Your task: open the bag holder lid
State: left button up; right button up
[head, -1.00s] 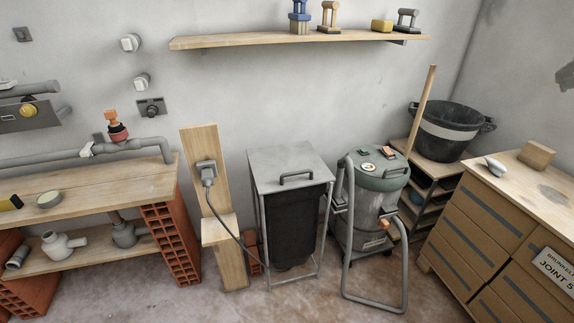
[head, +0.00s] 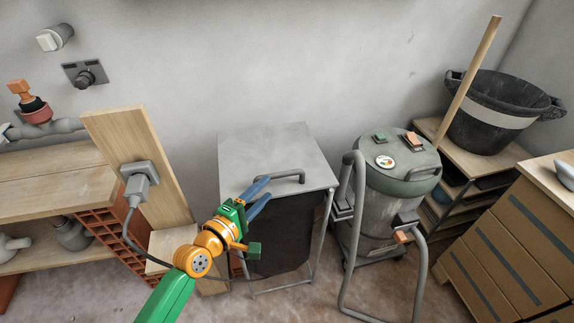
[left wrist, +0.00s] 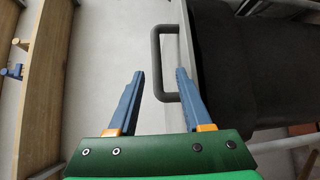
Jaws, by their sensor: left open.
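The bag holder is a metal frame with a flat grey lid (head: 275,148), shut over a dark bag (head: 285,235). A dark bar handle (head: 290,175) sits at the lid's front edge. My left gripper (head: 264,190) is open and empty at the front of the lid, its blue fingers overlapping the handle's left part. In the left wrist view, the handle (left wrist: 156,65) shows between the two fingertips (left wrist: 160,72); I cannot tell whether they touch it. The lid (left wrist: 120,40) lies behind the fingers. My right gripper is not in view.
A grey vacuum (head: 395,190) with a tubular frame stands close to the right of the bag holder. A wooden post (head: 140,165) with a plugged socket and a hanging cable stands to the left. A black bucket (head: 495,115) is at the right. The wall is behind.

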pick_arm(q)
jog(key=x, duration=0.3)
jog(key=b+x, duration=0.1)
jog(key=x, duration=0.3)
jog(key=shift+s+d+f, duration=0.1)
jog(key=shift+d+f, duration=0.1)
jog(key=shift+f, duration=0.05)
grip_shut()
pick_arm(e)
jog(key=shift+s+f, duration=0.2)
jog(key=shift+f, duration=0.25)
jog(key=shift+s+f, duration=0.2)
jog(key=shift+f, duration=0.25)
